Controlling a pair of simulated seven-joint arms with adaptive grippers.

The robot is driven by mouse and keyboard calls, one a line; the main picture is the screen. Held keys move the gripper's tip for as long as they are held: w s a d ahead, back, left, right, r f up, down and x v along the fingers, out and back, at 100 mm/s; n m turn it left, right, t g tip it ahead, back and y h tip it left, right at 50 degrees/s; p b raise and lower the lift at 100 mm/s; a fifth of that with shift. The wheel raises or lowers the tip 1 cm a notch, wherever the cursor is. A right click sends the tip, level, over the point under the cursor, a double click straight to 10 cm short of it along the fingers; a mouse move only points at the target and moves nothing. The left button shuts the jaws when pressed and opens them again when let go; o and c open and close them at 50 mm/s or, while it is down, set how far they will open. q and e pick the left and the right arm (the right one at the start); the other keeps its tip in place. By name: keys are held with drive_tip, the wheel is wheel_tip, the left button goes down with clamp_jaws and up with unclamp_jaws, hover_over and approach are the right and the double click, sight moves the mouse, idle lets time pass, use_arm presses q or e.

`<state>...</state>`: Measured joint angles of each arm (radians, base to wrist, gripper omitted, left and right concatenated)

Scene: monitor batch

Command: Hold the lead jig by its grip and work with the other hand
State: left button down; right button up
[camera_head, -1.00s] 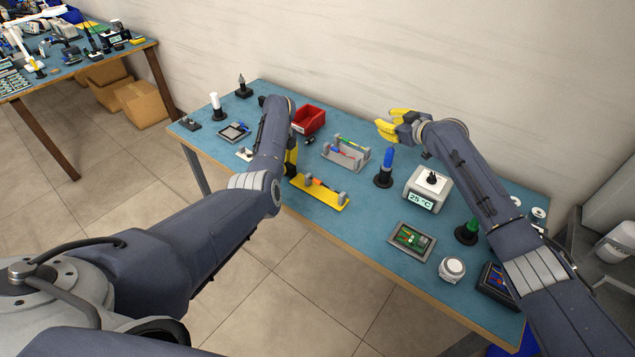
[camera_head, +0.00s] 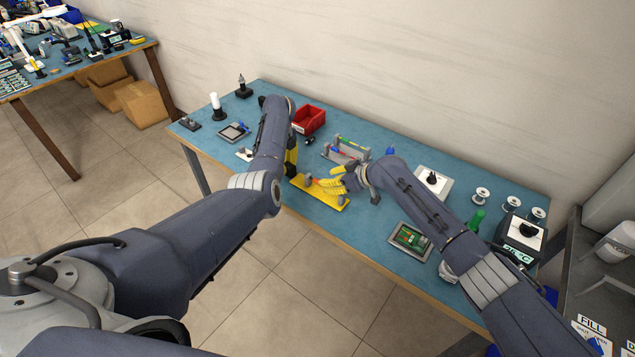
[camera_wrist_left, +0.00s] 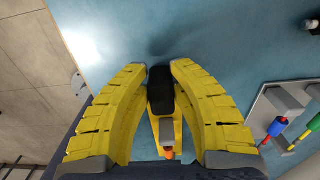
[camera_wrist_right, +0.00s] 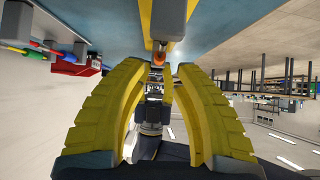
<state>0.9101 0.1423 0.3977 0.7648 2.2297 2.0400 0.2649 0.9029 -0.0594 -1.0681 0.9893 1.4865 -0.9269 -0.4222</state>
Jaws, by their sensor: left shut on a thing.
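The lead jig is a yellow plate (camera_head: 318,194) with grey posts near the table's front edge. An orange-tipped lead (camera_wrist_right: 160,52) lies along it. My left gripper (camera_head: 291,166) is shut on the jig's black grip (camera_wrist_left: 160,88) at the plate's left end; my forearm hides part of this in the head view. My right gripper (camera_head: 324,178) is over the plate beside the lead. In the right wrist view its fingers (camera_wrist_right: 161,67) are apart, with the orange tip beyond and between them. I see no contact with the lead.
A grey rack (camera_head: 345,152) with coloured leads stands just behind the jig, and a red bin (camera_head: 308,119) behind that. A framed green circuit board (camera_head: 410,240) lies to the right. A box with a display (camera_head: 520,242) and several spools are at the right end.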

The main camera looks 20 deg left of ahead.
sight(317, 182)
drive_tip(key=shift+x, duration=3.15)
drive_tip(key=shift+c, duration=0.6)
clamp_jaws()
